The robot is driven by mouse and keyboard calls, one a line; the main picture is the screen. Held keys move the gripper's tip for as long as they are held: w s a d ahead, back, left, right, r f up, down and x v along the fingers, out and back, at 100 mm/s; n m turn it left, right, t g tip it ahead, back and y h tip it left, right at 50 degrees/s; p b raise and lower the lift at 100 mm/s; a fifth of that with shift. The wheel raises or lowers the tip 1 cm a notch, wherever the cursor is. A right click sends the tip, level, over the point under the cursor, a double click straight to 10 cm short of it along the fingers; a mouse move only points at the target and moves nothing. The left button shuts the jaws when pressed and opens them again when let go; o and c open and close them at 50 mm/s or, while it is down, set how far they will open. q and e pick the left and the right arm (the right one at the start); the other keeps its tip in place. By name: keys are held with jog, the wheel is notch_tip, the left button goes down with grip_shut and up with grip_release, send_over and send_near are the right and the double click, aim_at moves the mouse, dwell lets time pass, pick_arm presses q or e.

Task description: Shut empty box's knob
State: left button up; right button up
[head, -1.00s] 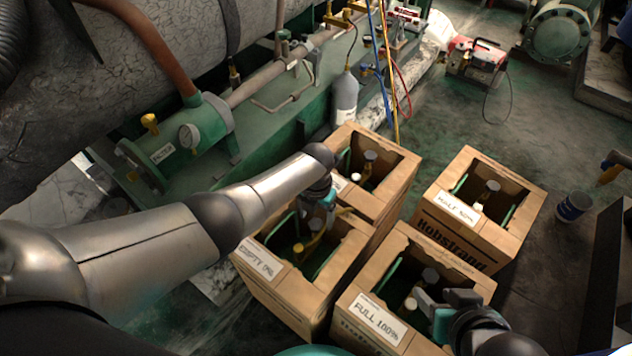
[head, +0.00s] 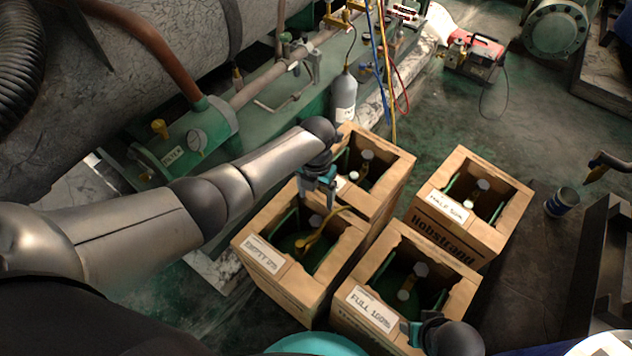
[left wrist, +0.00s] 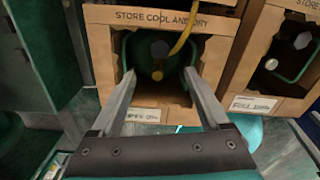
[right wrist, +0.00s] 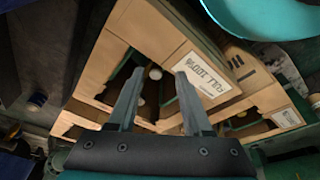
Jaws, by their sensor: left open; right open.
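The box labelled EMPTY (head: 262,255) is an open carton holding a green cylinder. Its grey knob (head: 315,221) sits on top, with a yellow hose (head: 330,215) and brass fitting beside it. In the left wrist view the knob (left wrist: 159,48) and brass fitting (left wrist: 157,75) show between my fingers. My left gripper (head: 320,192) is open and empty above the far side of this box, apart from the knob. My right gripper (head: 412,330) is open and empty at the near edge of the FULL 100% box (head: 370,308); its fingers (right wrist: 155,85) show in the right wrist view.
The HALF box (head: 460,238) stands at the right, and another carton (head: 395,190) behind the EMPTY box. Green pipework (head: 190,140) runs along the left. Blue and yellow hoses (head: 385,80) hang behind the boxes. A can (head: 562,203) stands on the floor at right.

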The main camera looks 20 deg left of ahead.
jog(key=shift+g, duration=0.3)
jog(key=shift+s+d+f+p, duration=0.2)
jog(key=shift+s+f+p, duration=0.25)
jog(key=shift+f, duration=0.45)
jog(key=shift+s+d+f+p, duration=0.15)
jog(key=shift+s+f+p, duration=0.25)
jog(key=shift+f, duration=0.45)
pick_arm(q)
notch_tip(320, 180, up, 3)
jog(key=shift+r, duration=0.1)
pick_arm(e)
jog(key=shift+s+f, duration=0.1)
jog(key=shift+s, duration=0.05)
